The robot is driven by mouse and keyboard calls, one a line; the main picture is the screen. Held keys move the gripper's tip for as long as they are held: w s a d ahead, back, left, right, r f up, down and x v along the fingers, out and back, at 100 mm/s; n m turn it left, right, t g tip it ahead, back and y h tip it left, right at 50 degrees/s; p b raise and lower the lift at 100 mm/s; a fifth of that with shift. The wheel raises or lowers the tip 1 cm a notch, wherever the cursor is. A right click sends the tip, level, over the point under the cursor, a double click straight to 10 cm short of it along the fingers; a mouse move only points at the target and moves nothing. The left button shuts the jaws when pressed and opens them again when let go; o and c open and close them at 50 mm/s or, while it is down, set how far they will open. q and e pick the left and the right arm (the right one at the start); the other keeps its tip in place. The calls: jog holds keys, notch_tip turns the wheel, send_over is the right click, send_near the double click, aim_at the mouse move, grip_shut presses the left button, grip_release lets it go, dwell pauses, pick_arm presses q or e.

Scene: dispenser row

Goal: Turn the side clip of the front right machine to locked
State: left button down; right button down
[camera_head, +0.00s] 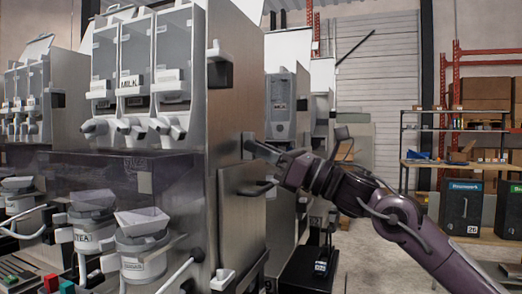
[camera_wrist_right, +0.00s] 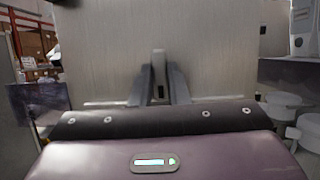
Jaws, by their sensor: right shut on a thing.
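The front right machine (camera_head: 236,105) is a tall metal dispenser with clear canisters, one labelled MILK, on its front. Its side clip (camera_head: 247,138) is a small grey piece on the right side panel. My right gripper (camera_head: 256,147) reaches in from the right and is shut on the clip. In the right wrist view, the clip (camera_wrist_right: 159,68) stands upright between the two fingers of my right gripper (camera_wrist_right: 160,90), in front of the flat metal panel. The fingers hide part of the clip, and I cannot read any lock marking. My left gripper is not in view.
A black latch (camera_head: 220,68) sits higher on the same side panel. A curved handle (camera_head: 258,189) sticks out below my right gripper. More dispensers stand at left and behind. Shelving with dark boxes (camera_head: 460,205) stands at the right.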

jog(key=shift+f, duration=0.1)
jog(key=c, duration=1.4)
grip_release()
